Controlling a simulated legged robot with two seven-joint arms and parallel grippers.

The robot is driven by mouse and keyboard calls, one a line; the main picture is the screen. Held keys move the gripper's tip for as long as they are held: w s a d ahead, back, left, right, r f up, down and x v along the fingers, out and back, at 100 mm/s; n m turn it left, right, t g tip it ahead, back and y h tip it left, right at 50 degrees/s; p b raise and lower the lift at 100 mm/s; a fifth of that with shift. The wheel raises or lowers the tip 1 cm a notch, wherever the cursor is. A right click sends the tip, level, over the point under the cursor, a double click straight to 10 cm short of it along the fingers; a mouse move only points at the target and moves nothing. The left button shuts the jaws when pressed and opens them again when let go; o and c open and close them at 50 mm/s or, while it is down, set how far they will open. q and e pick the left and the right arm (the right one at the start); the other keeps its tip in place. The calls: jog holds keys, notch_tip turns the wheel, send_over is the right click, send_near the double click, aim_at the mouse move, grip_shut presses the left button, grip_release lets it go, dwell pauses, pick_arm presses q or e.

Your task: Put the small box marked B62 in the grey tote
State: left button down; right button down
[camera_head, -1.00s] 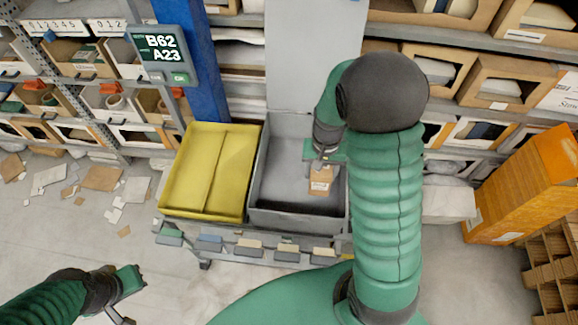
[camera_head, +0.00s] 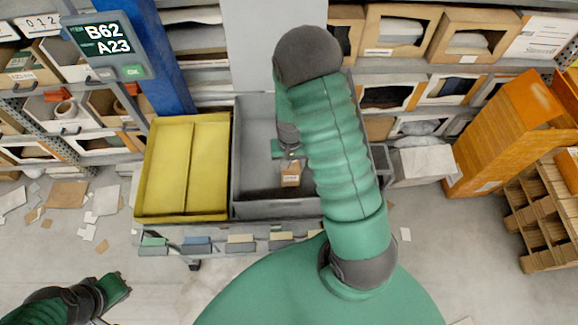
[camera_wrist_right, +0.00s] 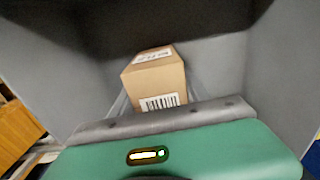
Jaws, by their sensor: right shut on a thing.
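A small brown cardboard box (camera_head: 290,174) with a white label hangs in my right gripper (camera_head: 290,159). The gripper is shut on its top end. In the head view the box overlaps the inside of the grey tote (camera_head: 250,135); how far it is above the floor is unclear. The right wrist view shows the box (camera_wrist_right: 155,82) with a barcode label and grey walls around it. Its printed code is too small to read. My right arm hides the tote's right part. My left gripper (camera_head: 112,297) is at the bottom left, away from the totes; its finger gap is unclear.
A yellow tote (camera_head: 187,165) stands directly left of the grey one on the same stand. A screen (camera_head: 108,45) reads B62 and A23. Racks with filled bins are behind. An orange cabinet (camera_head: 510,130) and wooden pallets (camera_head: 545,205) are at right. Paper scraps litter the left floor.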

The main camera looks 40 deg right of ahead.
jog(key=shift+d+f, duration=0.15)
jog(key=shift+f, duration=0.45)
jog(key=shift+d+f, duration=0.1)
jog(key=shift+d, duration=0.2)
jog(key=c, duration=0.8)
grip_release()
jog(key=shift+s, duration=0.1)
jog(key=shift+c, duration=0.2)
jog(key=o, duration=0.3)
jog(key=shift+a, duration=0.15)
jog(key=shift+a+r, duration=0.15)
jog(key=shift+r, duration=0.05)
notch_tip(320, 180, up, 12)
jog(key=shift+f, duration=0.1)
